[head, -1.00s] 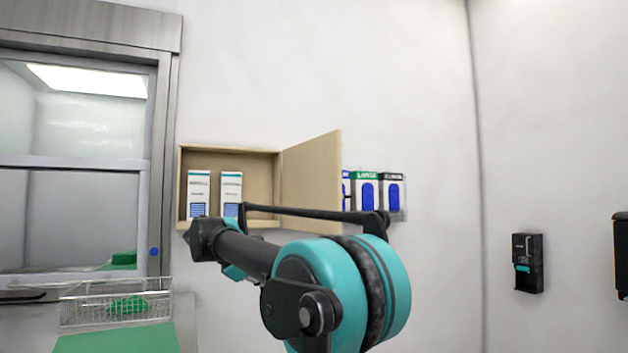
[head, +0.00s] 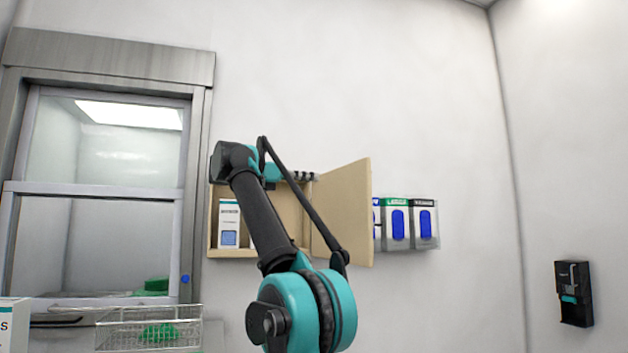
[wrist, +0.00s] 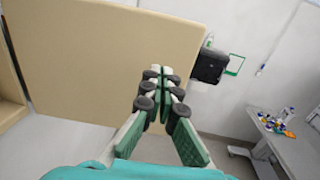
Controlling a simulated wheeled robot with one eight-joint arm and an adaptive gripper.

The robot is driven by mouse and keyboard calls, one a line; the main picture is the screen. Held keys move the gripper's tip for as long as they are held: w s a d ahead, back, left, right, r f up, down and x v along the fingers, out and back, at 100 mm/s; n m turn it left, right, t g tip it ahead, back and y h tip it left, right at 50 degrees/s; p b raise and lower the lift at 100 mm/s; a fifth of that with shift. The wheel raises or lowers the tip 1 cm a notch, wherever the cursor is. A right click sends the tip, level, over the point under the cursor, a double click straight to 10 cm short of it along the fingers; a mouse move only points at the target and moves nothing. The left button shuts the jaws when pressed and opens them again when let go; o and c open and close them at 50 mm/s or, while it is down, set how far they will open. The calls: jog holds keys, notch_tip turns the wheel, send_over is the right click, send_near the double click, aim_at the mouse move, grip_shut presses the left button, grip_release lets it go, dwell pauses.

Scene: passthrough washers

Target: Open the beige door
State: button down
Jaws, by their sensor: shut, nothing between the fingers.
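The beige door (head: 345,212) stands swung out from the right side of a small beige wall cabinet (head: 232,253), whose inside shows. In the wrist view the door (wrist: 105,60) fills the upper left as a broad flat panel, with part of the cabinet at the far left edge. My gripper (wrist: 160,72) has its fingertips together and empty, in front of the panel near its right edge. Whether the tips touch the door I cannot tell. In the head view my arm crosses in front of the cabinet and hides part of its inside; the fingers show only partly near the door.
A white box (head: 229,222) stands inside the cabinet. Glove dispensers (head: 410,224) hang right of the door. A passthrough window (head: 105,180) is at left, with a wire basket (head: 150,328) below it. A black dispenser (head: 574,293) hangs on the right wall. A table (wrist: 295,145) shows at right.

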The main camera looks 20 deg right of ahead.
aim_at(353, 181)
jog(key=d, duration=1.1)
jog(key=shift+w+d, duration=0.2)
jog(key=shift+w, duration=0.1)
jog(key=shift+d, duration=0.1)
jog(key=shift+d, duration=2)
jog(key=shift+a, duration=0.1)
